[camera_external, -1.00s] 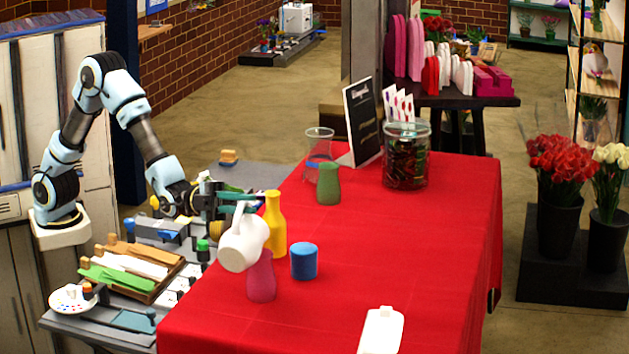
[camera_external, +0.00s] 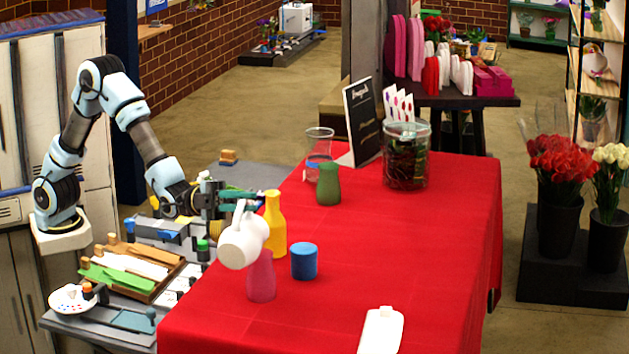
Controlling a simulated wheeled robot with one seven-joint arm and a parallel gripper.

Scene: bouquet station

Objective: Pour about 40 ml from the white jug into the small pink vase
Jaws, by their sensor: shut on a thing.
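The white jug (camera_external: 243,240) is tilted, its body hanging low to the left of the yellow vase. My gripper (camera_external: 240,203) is shut on the jug near its handle at the upper end. The small pink vase (camera_external: 261,277) stands upright on the red cloth, right below and slightly right of the jug. The jug's lower part overlaps the top of the pink vase in this view, so the vase's mouth is hidden. No stream of liquid shows, and the level inside either one cannot be seen.
A yellow vase (camera_external: 274,224) stands just behind the jug, and a blue cup (camera_external: 304,261) stands right of the pink vase. A green vase (camera_external: 328,185), a clear glass (camera_external: 318,143) and a large jar (camera_external: 406,160) are farther back. The red table's (camera_external: 430,250) right middle is clear.

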